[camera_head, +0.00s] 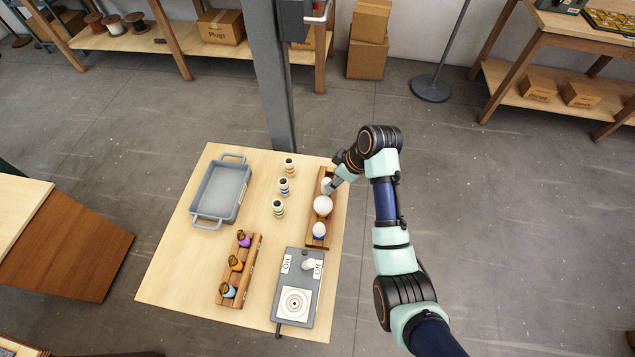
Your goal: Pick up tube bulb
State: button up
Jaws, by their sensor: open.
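A wooden rack (311,222) at the table's right edge holds white bulbs in a row. The tube bulb (326,186) looks to be the narrow white one at the far end, partly covered by my gripper. A round globe bulb (322,206) stands in the middle, and a smaller bulb (319,229) sits at the near end. My gripper (331,187) is open, with its fingers reaching down from the right at the far-end bulb. I cannot tell whether the fingers touch it.
A grey tray (203,221) stands at the left. Several small striped sockets (284,186) stand mid-table. A second wooden rack (248,261) holds purple, orange and blue-based pieces. A grey switch box (283,313) with On/Off labels is at the near right. A grey post (272,80) rises behind the table.

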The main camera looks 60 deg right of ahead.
jog(key=b+x, duration=0.1)
jog(key=x, duration=0.6)
jog(key=shift+w+a+f+b, duration=0.15)
jog(key=shift+w+a+b, duration=0.05)
jog(key=shift+w+b, duration=0.1)
jog(key=shift+c, duration=0.3)
jog(key=c, duration=0.8)
